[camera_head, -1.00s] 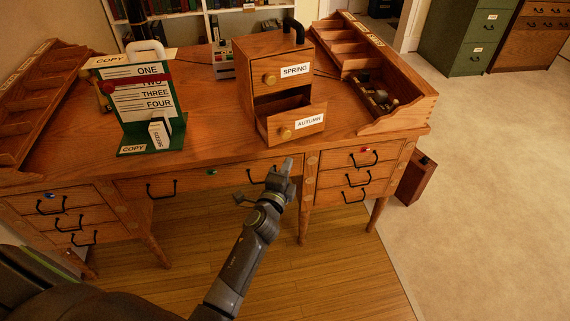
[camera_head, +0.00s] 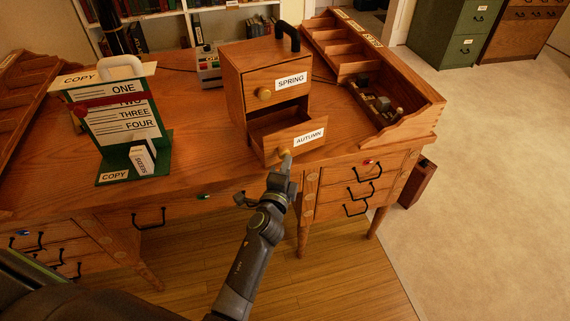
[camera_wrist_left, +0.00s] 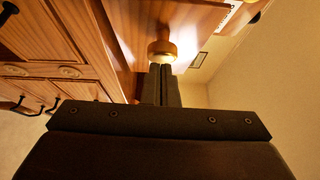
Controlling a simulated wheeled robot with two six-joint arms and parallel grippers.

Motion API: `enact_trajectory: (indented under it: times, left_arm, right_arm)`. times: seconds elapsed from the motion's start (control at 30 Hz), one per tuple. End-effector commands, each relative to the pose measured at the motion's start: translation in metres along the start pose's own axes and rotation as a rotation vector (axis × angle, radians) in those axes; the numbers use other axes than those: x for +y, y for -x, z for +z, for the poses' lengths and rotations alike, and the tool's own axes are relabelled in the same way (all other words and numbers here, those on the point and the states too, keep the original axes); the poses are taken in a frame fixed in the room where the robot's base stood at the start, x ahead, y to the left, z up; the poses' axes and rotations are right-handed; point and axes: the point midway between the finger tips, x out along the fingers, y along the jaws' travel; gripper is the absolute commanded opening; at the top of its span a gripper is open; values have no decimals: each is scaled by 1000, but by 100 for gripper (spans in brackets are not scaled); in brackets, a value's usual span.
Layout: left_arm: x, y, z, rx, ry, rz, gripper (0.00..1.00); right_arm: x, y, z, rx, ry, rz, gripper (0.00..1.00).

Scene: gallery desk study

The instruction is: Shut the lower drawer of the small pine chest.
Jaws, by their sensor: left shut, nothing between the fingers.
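The small pine chest (camera_head: 236,97) stands on the desk, with an upper drawer labelled SPRING (camera_head: 276,85). Its lower drawer, labelled AUTUMN (camera_head: 296,142), is pulled out and its empty-looking inside shows. My left gripper (camera_head: 285,161) is shut and empty, with its tips at the round knob of the lower drawer. In the left wrist view the shut fingers (camera_wrist_left: 161,84) point at the knob (camera_wrist_left: 161,49), at or very near it; I cannot tell if they touch. My right gripper is not in view.
A green stand with a numbered copy board (camera_head: 128,115) and a small SEEDS packet (camera_head: 143,160) are left of the chest. A wooden sorter tray (camera_head: 408,120) with small items is on the right.

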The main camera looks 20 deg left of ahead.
Motion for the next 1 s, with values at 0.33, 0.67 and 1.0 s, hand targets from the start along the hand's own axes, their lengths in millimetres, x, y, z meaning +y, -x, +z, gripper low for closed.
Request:
enact_trajectory:
  times: [0.33, 0.67, 1.0]
  left_arm:
    - [1, -15, 14, 3, -4, -2, 0]
    - [4, -72, 66, 1, -5, -1, 0]
    - [2, -86, 79, -1, 0, 0, 0]
  right_arm:
    - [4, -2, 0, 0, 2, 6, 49]
    - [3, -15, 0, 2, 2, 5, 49]
    - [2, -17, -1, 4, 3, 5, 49]
